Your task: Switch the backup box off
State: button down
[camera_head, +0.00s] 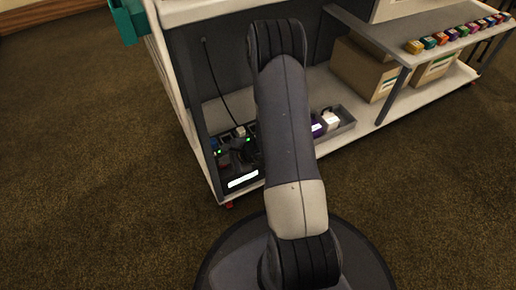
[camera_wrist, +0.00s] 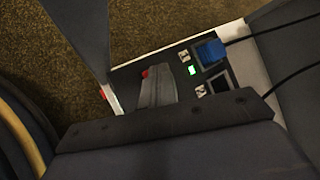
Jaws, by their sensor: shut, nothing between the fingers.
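The dark backup box (camera_head: 212,164) stands on the low shelf at the near left end of the cart, with green lights and a white label strip on its front edge. In the wrist view the dark panel (camera_wrist: 222,80) carries a lit green patch (camera_wrist: 192,70), a blue plug (camera_wrist: 209,51) with a black cable and small white labels. My gripper (camera_wrist: 150,76) is shut and empty, its grey fingers over the panel. A small red spot (camera_wrist: 145,73) shows at the fingertips. I cannot tell whether they touch it or which switch it is. My arm hides part of the box in the head view.
A grey tray (camera_head: 346,121) with a white plug (camera_head: 330,120) lies right of my arm on the shelf. Cardboard boxes (camera_head: 361,68) stand farther right, below a ledge of coloured blocks (camera_head: 451,35). The cart's left side panel (camera_head: 174,85) borders the box. Carpet is clear in front.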

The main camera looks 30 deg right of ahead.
jog(key=shift+f, duration=0.4)
jog(key=shift+r, duration=0.4)
jog(key=shift+r+p, duration=1.85)
jog(key=shift+r, duration=1.1)
